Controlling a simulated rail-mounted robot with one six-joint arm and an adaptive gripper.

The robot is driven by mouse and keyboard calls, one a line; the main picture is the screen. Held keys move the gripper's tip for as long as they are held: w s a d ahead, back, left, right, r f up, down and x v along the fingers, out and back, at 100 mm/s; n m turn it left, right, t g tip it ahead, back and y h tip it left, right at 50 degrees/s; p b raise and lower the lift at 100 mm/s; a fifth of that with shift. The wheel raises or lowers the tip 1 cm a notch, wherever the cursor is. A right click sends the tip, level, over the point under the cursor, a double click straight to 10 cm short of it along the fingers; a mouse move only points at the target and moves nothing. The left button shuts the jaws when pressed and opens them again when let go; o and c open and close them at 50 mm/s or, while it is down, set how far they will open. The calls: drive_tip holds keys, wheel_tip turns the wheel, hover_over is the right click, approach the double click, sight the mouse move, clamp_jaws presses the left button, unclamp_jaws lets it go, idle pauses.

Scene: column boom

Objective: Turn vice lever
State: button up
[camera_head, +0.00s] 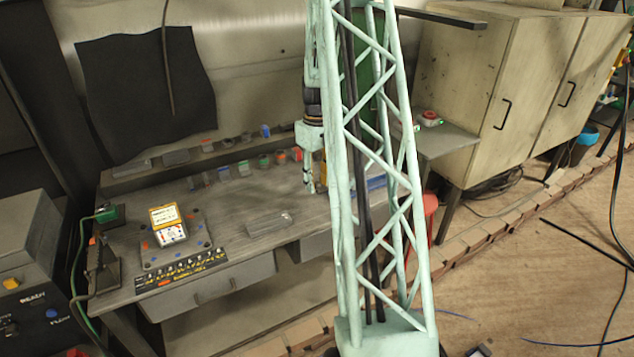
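My gripper (313,184) hangs pointing down over the right part of the workbench (225,216), just left of my pale green lattice boom. It is small and partly covered, so I cannot tell whether its fingers are apart. No vice lever can be made out clearly. A dark upright block (102,268) at the left end of the bench could be the vice, but I cannot be sure. My gripper is far to its right. The boom hides part of the bench's right end.
A board with a yellow-and-white device (170,228) lies on the bench's left half, behind a black labelled strip (184,270). A small grey block (270,222) lies mid-bench. Small coloured items line the back. A control box (28,265) stands left; cabinets (500,85) stand right.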

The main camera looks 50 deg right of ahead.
drive_tip(key=shift+r, duration=0.15)
wheel_tip(320, 180, up, 12)
idle(0.8)
idle(0.4)
drive_tip(key=s+a+r+n+b, duration=0.1)
drive_tip(key=a+r+n, duration=0.45)
drive_tip(key=a, duration=0.45)
drive_tip(key=s+a+r+n+t+h+b, duration=0.1)
drive_tip(key=a+r+n, duration=0.45)
drive_tip(key=a, duration=0.45)
drive_tip(key=a+r+n+b, duration=0.1)
drive_tip(key=a+r+n, duration=0.45)
drive_tip(key=a, duration=0.45)
drive_tip(key=s+a+r+n+t+y+b, duration=0.1)
drive_tip(key=s+a+r+n+t, duration=0.2)
drive_tip(key=s+a+n, duration=1.8)
drive_tip(key=s+a, duration=0.3)
drive_tip(key=a, duration=0.1)
drive_tip(key=shift+a+n, duration=0.3)
drive_tip(key=shift+n, duration=0.05)
